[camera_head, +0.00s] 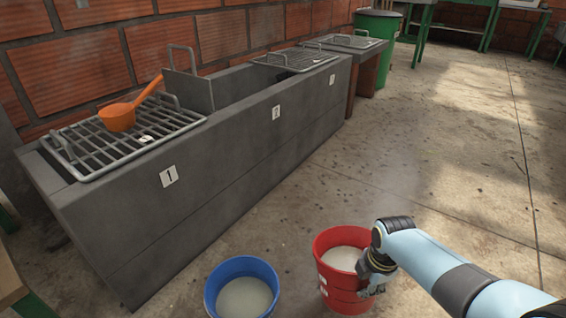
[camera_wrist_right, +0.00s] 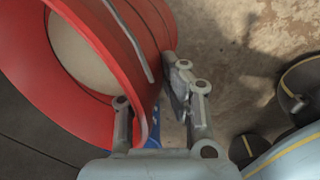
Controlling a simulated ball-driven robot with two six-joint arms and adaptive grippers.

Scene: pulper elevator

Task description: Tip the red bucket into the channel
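The red bucket (camera_head: 330,268) stands upright on the floor, with pale, milky contents. It also fills the upper left of the right wrist view (camera_wrist_right: 155,50). My right gripper (camera_head: 372,285) is at the bucket's right side, near the rim. In the wrist view my right gripper (camera_wrist_right: 160,105) has its fingers apart, seemingly on either side of the bucket wall, with a gap beside the wall; firm contact cannot be told. The grey channel (camera_head: 230,135) runs along the brick wall at the left, with an uncovered section between two grates. My left gripper is not in view.
A blue bucket (camera_head: 213,283) with pale contents stands just left of the red one. An orange ladle (camera_head: 117,117) lies on the near grate (camera_head: 88,150). An upright grey plate with a handle (camera_head: 190,88) stands at the channel. A green bin (camera_head: 378,28) stands beyond. Floor at right is clear.

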